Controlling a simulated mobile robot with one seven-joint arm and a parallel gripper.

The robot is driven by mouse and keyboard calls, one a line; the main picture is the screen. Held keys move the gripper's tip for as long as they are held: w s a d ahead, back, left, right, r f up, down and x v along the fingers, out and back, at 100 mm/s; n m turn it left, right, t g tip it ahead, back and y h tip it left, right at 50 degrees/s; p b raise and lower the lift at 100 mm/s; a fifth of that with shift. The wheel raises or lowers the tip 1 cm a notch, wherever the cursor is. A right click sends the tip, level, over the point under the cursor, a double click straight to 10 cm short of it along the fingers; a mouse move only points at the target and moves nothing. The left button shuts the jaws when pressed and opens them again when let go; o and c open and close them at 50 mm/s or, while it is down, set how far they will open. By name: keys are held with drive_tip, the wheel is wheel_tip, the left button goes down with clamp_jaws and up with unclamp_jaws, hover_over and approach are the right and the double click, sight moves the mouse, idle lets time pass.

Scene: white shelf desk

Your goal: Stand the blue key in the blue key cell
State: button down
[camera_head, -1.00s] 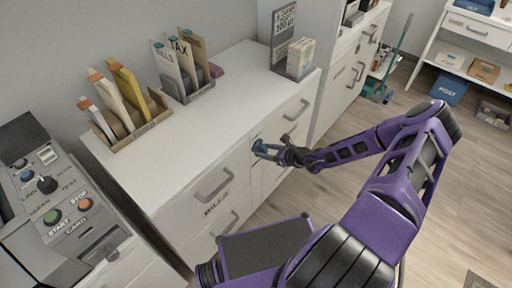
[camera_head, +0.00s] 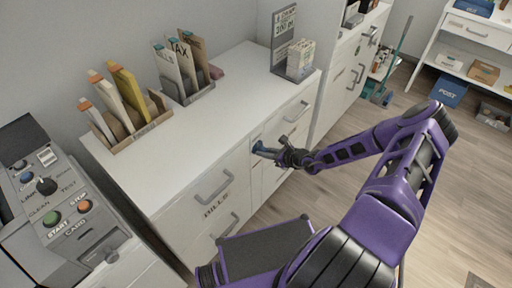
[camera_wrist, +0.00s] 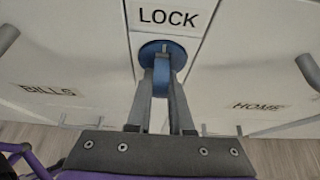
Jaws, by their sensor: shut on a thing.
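The blue key (camera_wrist: 162,82) is at a round blue lock plate (camera_wrist: 162,50) under the LOCK label, on the white desk's front between the BILLS and HOME drawers. My gripper (camera_wrist: 162,88) is shut on the key, one finger on each side. The key's front end is hidden, so I cannot tell how deep it sits in the lock. In the head view my gripper (camera_head: 272,153) is at the desk front, with the blue lock plate (camera_head: 257,146) just beyond the fingertips. I cannot make out a blue key cell in either view.
On the white desk top (camera_head: 225,110) stand a brown file rack (camera_head: 140,130), a grey file holder (camera_head: 195,92) and a card stand (camera_head: 299,60). The BILLS drawer handle (camera_head: 215,187) juts out left of my gripper. A control panel (camera_head: 60,195) is at the left.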

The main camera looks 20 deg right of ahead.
drive_tip(key=shift+s+d, duration=0.1)
idle(0.3)
drive_tip(key=shift+s+d+p, duration=0.25)
drive_tip(key=shift+s+d, duration=0.25)
drive_tip(key=shift+s, duration=0.3)
drive_tip(key=shift+s+d+p, duration=0.3)
drive_tip(key=shift+s+d, duration=0.25)
drive_tip(key=shift+s, duration=0.25)
drive_tip(key=shift+s+d+p, duration=0.25)
drive_tip(key=shift+s+d, duration=0.25)
drive_tip(key=shift+s, duration=0.3)
